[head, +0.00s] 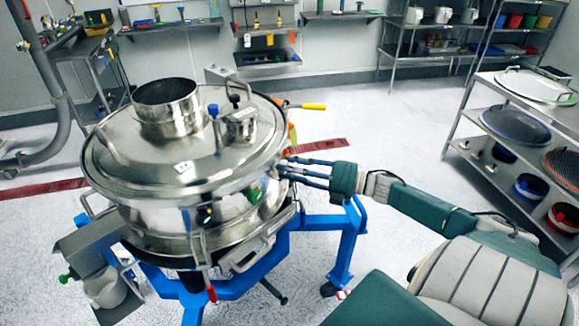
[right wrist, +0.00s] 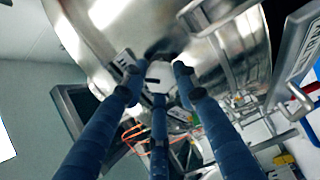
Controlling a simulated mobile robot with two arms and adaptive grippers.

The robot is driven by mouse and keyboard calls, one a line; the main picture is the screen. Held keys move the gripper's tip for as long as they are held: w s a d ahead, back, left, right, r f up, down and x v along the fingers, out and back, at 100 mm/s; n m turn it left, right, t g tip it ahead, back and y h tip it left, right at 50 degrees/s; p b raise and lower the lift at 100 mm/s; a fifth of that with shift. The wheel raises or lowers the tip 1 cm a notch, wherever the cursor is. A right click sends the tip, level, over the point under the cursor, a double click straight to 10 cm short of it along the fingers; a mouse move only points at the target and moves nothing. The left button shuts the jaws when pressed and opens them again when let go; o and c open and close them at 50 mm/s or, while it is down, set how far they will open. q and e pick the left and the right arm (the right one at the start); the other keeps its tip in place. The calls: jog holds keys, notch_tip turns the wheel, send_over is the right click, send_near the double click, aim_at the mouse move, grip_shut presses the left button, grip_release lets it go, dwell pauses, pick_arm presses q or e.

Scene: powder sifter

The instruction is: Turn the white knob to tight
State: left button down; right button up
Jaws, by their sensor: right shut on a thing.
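The white knob (right wrist: 161,73) shows in the right wrist view, with a dark mark on its face, beside the shiny sifter body. My right gripper (head: 284,169) reaches the right side of the steel sifter (head: 130,160) in the head view. In the right wrist view, its three blue fingers (right wrist: 158,86) close around the knob and are shut on it. In the head view the knob is hidden behind the fingers and the sifter's rim. A small label plate (right wrist: 124,62) sits left of the knob. My left gripper is not in view.
The sifter stands on a blue wheeled frame (head: 345,250). A yellow-handled tool (head: 312,106) sticks out behind its lid. A shelf rack (head: 490,120) with sieves stands at the right.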

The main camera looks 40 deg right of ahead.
dwell(0.5)
jog(key=o, duration=1.1)
jog(key=shift+o, duration=0.2)
jog(key=shift+d, duration=0.1)
jog(key=v, duration=1.2)
